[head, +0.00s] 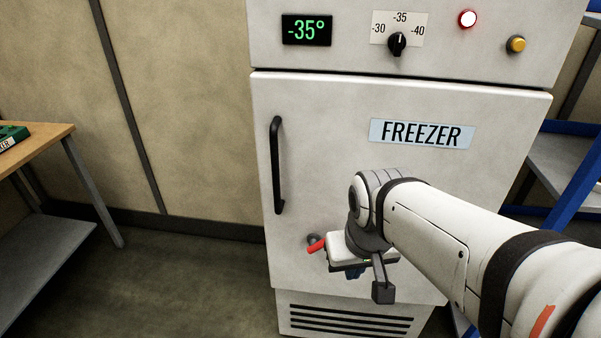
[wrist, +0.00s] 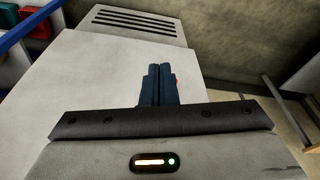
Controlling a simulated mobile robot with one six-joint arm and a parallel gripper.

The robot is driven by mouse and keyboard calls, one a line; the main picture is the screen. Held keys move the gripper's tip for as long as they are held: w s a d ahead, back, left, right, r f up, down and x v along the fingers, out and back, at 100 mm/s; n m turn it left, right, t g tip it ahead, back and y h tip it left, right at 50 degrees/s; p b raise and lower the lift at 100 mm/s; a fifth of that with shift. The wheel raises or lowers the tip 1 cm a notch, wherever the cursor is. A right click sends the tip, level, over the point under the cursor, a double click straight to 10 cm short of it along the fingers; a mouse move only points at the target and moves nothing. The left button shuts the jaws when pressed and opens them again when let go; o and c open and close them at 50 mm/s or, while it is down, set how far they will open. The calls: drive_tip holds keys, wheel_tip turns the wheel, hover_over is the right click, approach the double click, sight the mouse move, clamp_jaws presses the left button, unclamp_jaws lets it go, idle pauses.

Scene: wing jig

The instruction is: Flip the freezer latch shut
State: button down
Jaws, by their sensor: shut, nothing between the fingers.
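The white freezer (head: 350,130) faces me with its door (head: 330,150) flush in its frame. The latch has a red handle (head: 316,246) and a dark grey pivot (head: 312,238), low on the door's left side. The handle slants; its right end is close to my gripper or hidden by it. My gripper (head: 354,272) is shut and empty, low in front of the door, just right of the latch. In the wrist view the fingers (wrist: 158,84) are together, and a sliver of the red handle (wrist: 175,80) shows beside them. I cannot tell whether they touch.
A black vertical door handle (head: 277,165) stands above the latch. A vent grille (head: 350,318) lies below the door. A wooden table (head: 40,145) is at left and a blue-framed shelf (head: 565,165) at right. The floor left of the freezer is clear.

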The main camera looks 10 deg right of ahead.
drive_tip(key=shift+a, duration=0.2)
drive_tip(key=w+a+m+h, duration=0.1)
drive_tip(key=w+a+h, duration=0.1)
drive_tip(key=w, duration=0.7)
drive_tip(key=w+a+f+m+t+h+b, duration=0.1)
drive_tip(key=w+a, duration=0.3)
drive_tip(key=w, duration=0.5)
drive_tip(key=shift+w+f+h, duration=0.3)
drive_tip(key=shift+h, duration=0.2)
drive_tip(key=shift+s+d+x, duration=0.2)
drive_tip(key=shift+d+x, duration=0.1)
drive_tip(key=shift+x, duration=1.95)
drive_tip(key=shift+s+d+x, duration=0.2)
drive_tip(key=shift+d+x, duration=0.05)
drive_tip(key=shift+x, duration=1.95)
drive_tip(key=shift+s+d+x, duration=0.2)
drive_tip(key=shift+d+x, duration=0.1)
drive_tip(key=shift+x, duration=1.95)
drive_tip(key=shift+r, duration=0.15)
